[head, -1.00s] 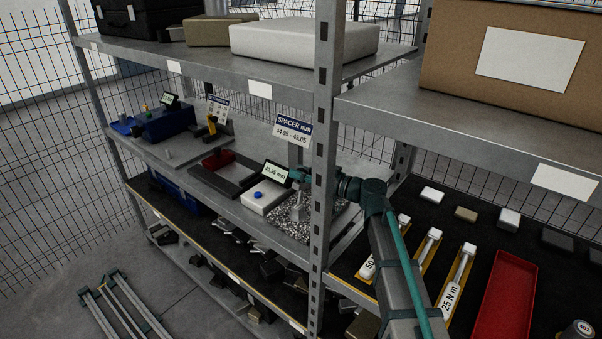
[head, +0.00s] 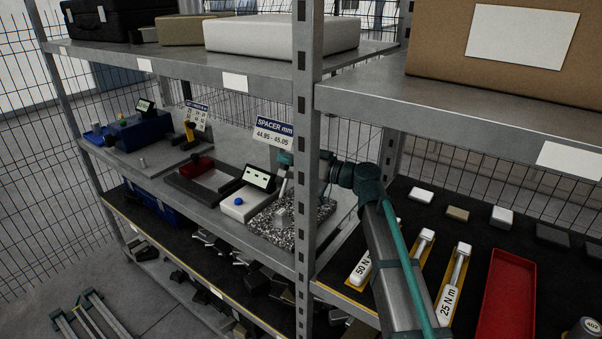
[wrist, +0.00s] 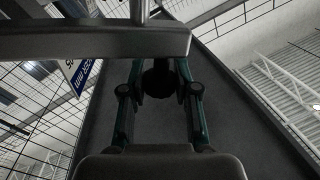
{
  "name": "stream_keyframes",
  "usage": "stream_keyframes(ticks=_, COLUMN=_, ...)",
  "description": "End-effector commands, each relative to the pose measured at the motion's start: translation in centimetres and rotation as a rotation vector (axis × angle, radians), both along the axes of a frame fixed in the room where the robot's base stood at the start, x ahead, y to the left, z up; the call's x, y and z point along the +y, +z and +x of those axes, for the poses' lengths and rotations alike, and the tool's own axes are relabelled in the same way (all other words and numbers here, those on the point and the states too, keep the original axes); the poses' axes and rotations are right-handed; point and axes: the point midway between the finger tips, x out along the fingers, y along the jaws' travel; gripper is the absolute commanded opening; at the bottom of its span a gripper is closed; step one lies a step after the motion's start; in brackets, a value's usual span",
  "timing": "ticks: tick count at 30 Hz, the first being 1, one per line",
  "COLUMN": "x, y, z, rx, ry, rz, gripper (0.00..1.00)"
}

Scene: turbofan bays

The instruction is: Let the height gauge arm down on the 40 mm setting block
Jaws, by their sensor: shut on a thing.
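The granite plate (head: 263,233) lies on the middle shelf, left of the upright post. A small grey cylindrical block (head: 281,216) stands on it; I cannot tell whether this is the 40 mm setting block. A pale, slanting part of the height gauge (head: 284,185) rises above the plate, partly hidden by the post. The gauge's display (head: 259,179) is lit, its marks too small to read. My gripper (head: 284,160) is at the top of that part, partly behind the post. In the wrist view my gripper (wrist: 160,84) is shut on a dark rounded piece, seemingly of the gauge.
The upright post (head: 307,170) stands close to my arm. The spacer sign (head: 273,133) hangs behind the gauge. A white box with a blue button (head: 240,203) and a tray with a red box (head: 197,167) lie to the left. The upper shelf (head: 210,66) is overhead.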

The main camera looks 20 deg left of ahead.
Motion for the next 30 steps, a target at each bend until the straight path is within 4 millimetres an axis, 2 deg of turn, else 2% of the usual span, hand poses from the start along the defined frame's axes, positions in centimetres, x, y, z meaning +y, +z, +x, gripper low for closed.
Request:
stream_keyframes(ticks=3, x=-0.17, y=0.21, z=0.6, rx=-0.008, ry=-0.006, rz=-0.002, gripper=0.0)
stream_keyframes(ticks=13, x=-0.22, y=0.46, z=0.62, rx=-0.008, ry=-0.007, rz=-0.002, gripper=0.0)
stream_keyframes(ticks=14, x=-0.22, y=0.46, z=0.62, rx=-0.008, ry=-0.007, rz=-0.002, gripper=0.35)
stream_keyframes(ticks=18, x=-0.22, y=0.44, z=0.59, rx=-0.007, ry=-0.006, rz=-0.002, gripper=0.55)
stream_keyframes(ticks=30, x=-0.81, y=0.37, z=0.46, rx=-0.005, ry=-0.005, rz=-0.001, gripper=0.55)
